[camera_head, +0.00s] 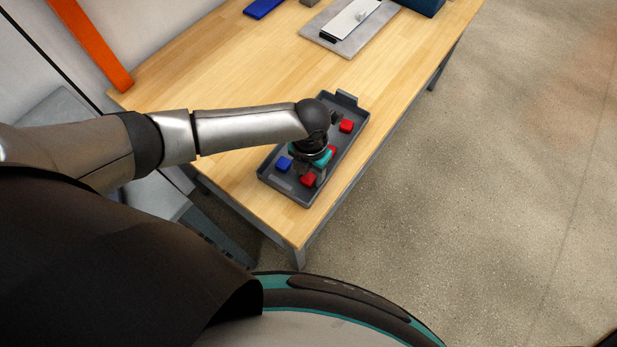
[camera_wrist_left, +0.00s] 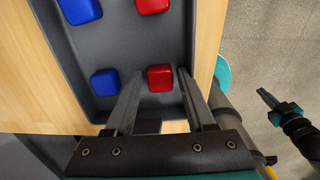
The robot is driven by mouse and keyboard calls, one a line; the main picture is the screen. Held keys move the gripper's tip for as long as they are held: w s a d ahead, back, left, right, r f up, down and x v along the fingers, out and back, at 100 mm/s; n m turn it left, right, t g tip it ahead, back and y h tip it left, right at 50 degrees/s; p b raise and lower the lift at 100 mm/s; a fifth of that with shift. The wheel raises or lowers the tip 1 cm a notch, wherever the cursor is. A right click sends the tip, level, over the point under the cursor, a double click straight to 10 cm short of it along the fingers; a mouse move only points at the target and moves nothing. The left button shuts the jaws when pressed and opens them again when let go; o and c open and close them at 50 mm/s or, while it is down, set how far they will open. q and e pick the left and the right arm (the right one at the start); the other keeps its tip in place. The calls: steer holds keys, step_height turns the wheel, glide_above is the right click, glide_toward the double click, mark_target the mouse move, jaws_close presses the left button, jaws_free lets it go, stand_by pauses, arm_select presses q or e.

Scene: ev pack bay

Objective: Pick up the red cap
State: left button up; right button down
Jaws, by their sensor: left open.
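Several red caps lie in the dark grey tray (camera_head: 345,187) on the wooden table. The nearest red cap (camera_head: 308,180) is at my left gripper (camera_head: 315,176). In the left wrist view this red cap (camera_wrist_left: 160,77) sits between the tips of the open left gripper (camera_wrist_left: 159,80), nearer the right finger. I cannot tell whether a finger touches it. Another red cap (camera_head: 346,126) lies toward the tray's far end, and one (camera_head: 332,149) is partly hidden behind the gripper. My right gripper (camera_wrist_left: 268,99) seems to show at the right of the wrist view, over the floor; its jaws are unclear.
A blue cap (camera_head: 284,163) lies left of the nearest red cap; another blue cap (camera_wrist_left: 80,10) shows in the wrist view. The tray walls stand close around the caps. The table (camera_head: 200,77) is bare left of the tray. A grey plate (camera_head: 347,25) lies farther back.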

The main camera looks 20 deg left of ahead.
arm_select(q)
jaws_close()
stand_by(0.4)
steer(key=shift+r, duration=0.1)
